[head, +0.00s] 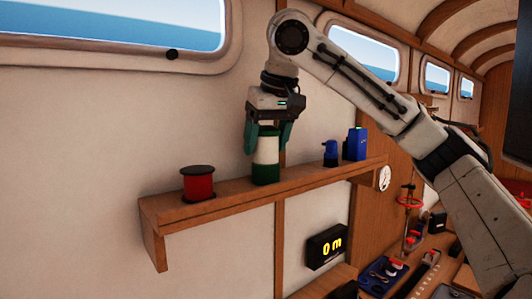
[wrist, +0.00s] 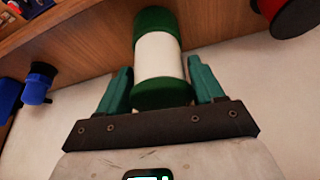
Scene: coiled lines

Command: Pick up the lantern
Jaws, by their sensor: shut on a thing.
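A green-and-white cylinder (head: 265,150), perhaps the lantern, stands upright on the wooden wall shelf. It has a white middle band and green ends. My gripper (head: 267,140) comes down on it from above, with one teal finger on each side. It is shut on the cylinder near its upper end. In the wrist view the cylinder (wrist: 160,58) lies between the two fingers (wrist: 162,88). Its base looks to be on or very close to the shelf; I cannot tell if it touches.
The wooden shelf (head: 215,210) also holds a red spool-like thing (head: 198,187) to the left, and a small blue thing (head: 331,153) and a blue box (head: 355,144) to the right. Windows line the wall above.

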